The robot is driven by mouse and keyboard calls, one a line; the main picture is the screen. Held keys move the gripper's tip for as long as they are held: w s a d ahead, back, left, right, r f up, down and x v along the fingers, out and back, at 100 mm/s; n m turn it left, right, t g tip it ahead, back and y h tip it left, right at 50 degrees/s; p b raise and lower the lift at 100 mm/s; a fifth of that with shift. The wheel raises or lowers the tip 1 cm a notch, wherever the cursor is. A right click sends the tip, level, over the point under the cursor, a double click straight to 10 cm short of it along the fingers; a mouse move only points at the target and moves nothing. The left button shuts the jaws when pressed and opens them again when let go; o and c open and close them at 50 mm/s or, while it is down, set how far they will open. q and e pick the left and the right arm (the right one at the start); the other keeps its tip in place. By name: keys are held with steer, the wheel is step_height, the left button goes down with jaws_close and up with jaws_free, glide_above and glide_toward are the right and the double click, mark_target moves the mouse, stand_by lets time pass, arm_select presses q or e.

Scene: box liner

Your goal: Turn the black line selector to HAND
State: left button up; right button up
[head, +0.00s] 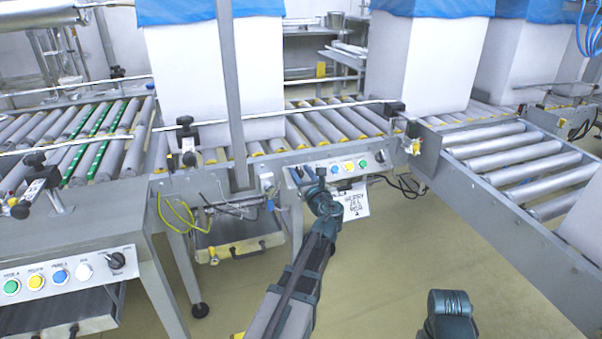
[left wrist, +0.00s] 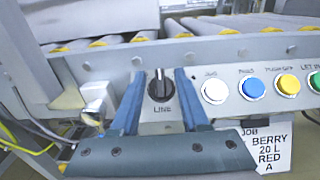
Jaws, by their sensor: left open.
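The black line selector (left wrist: 160,86) is a round knob with a raised grip on a grey panel, above the word LINE, in the left wrist view. Its grip stands about upright. I cannot read a HAND mark. My left gripper (left wrist: 160,73) is open, with one blue finger on each side of the selector and visible gaps between. In the head view my left gripper (head: 308,179) is at the left end of the far panel, and it hides the selector there. My right gripper's fingers do not show; only a dark part of my right arm is at the bottom.
White, blue, yellow (left wrist: 289,84) and green buttons sit right of the selector. A sign reading BERRY 20 L RED (head: 357,203) hangs below. A nearer panel has a similar black knob (head: 116,260). Roller conveyors carry tall white boxes (head: 215,70). Loose cables (head: 180,215) hang left of my gripper.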

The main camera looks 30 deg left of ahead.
arm_select(q)
jaws_close()
